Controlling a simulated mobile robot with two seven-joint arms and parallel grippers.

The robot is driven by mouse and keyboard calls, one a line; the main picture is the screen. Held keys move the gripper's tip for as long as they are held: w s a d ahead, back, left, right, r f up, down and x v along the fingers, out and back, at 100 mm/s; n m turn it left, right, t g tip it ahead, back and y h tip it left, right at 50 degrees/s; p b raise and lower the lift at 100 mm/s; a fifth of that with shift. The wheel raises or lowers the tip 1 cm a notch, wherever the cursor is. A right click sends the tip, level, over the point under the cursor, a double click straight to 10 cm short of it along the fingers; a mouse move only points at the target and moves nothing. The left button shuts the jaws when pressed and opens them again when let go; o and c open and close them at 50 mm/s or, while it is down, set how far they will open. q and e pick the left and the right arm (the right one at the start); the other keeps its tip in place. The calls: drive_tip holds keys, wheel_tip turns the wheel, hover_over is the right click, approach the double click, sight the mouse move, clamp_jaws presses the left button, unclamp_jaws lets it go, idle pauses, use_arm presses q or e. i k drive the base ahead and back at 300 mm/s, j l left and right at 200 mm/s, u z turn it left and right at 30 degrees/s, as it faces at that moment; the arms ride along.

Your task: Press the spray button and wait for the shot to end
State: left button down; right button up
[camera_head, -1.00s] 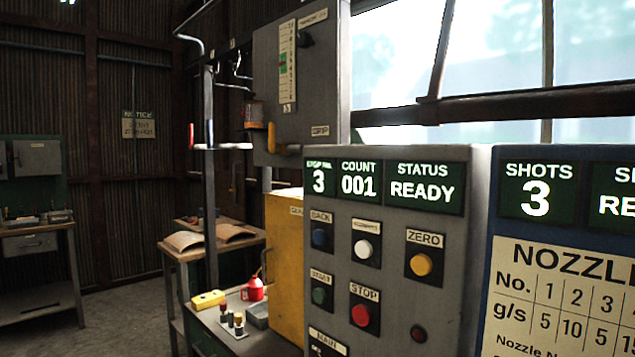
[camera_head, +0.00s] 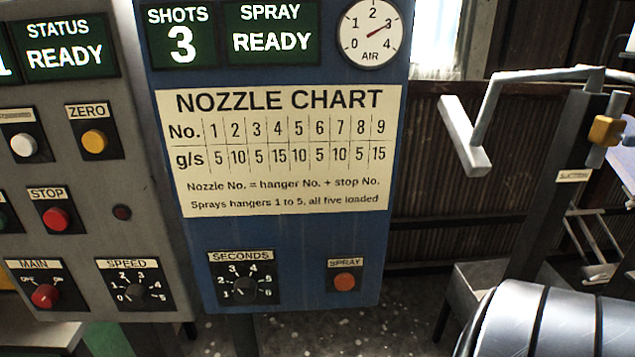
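The orange spray button (camera_head: 344,281) sits under a SPRAY label at the lower right of the blue panel (camera_head: 320,240). Left of it is the SECONDS dial (camera_head: 241,289), a black knob with a scale from 1 to 6; its exact setting is hard to read. At the top, the SHOTS display (camera_head: 181,36) reads 3 and the SPRAY display (camera_head: 272,32) reads READY. The round AIR gauge (camera_head: 371,33) has a red needle pointing to the upper right. Neither of my grippers is in view.
The nozzle chart (camera_head: 285,150) is on the blue panel. The grey panel (camera_head: 85,185) on the left holds ZERO, STOP, MAIN and SPEED controls, with STATUS READY.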

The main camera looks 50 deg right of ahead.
sight(343, 282)
drive_tip(key=z, duration=1.75)
